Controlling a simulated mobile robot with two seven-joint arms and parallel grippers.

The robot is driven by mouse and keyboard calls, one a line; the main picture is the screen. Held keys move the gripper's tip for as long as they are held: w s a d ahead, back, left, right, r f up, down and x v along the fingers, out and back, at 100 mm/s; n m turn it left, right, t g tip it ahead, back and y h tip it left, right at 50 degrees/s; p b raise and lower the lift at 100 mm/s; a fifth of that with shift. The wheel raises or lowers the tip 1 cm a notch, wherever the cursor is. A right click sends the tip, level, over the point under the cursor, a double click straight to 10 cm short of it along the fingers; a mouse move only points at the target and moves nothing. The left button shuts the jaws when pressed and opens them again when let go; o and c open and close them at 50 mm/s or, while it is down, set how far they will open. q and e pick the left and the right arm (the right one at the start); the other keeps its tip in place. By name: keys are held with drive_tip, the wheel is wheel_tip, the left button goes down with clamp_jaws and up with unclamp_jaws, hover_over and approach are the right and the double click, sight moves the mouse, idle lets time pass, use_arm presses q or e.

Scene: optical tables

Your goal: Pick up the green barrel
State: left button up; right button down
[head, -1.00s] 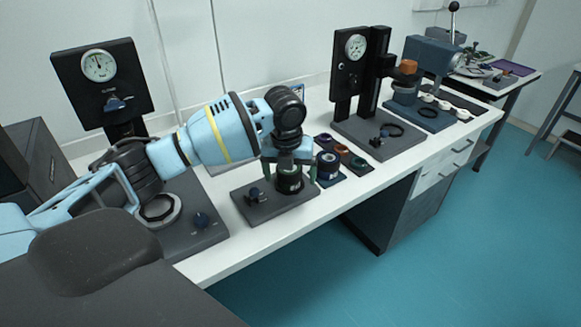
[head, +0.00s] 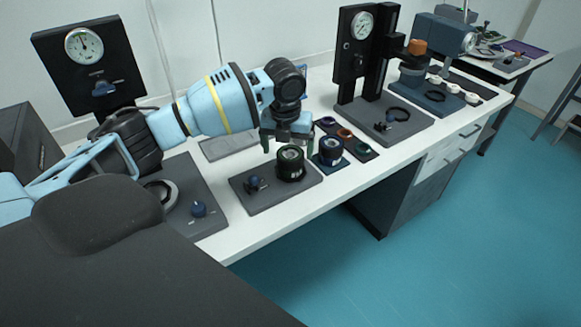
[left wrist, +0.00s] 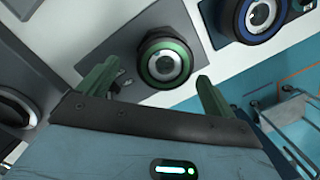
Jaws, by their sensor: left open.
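The green barrel (head: 290,164) is a dark, short cylinder with a green ring round its top. It stands upright on a grey base plate with a small blue knob, and in the left wrist view it (left wrist: 165,62) lies just beyond the fingertips. My left gripper (head: 288,142) is open and empty. Its green fingers are above and behind the barrel in the head view. In the left wrist view the fingers (left wrist: 157,74) are spread wide, with the barrel's near edge between their tips in the picture. My right gripper is not in view.
A similar blue-ringed barrel (head: 330,151) stands close to the right. Behind it is a dark tray of coloured rings (head: 345,135). Dial-gauge stands (head: 362,60) rise at both sides. The white table's front edge (head: 290,224) is near, with open floor beyond.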

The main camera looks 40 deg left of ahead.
sight(290, 153)
use_arm(q)
drive_tip(key=f, duration=0.2)
drive_tip(key=w+f, duration=0.1)
drive_tip(key=f, duration=0.2)
drive_tip(key=shift+w, duration=0.15)
drive_tip(key=shift+r, duration=0.1)
drive_tip(key=c, duration=1.1)
drive_tip(key=shift+c, duration=0.2)
drive_tip(key=shift+r, duration=0.15)
wheel_tip(290, 153, up, 10)
drive_tip(key=shift+f, duration=0.15)
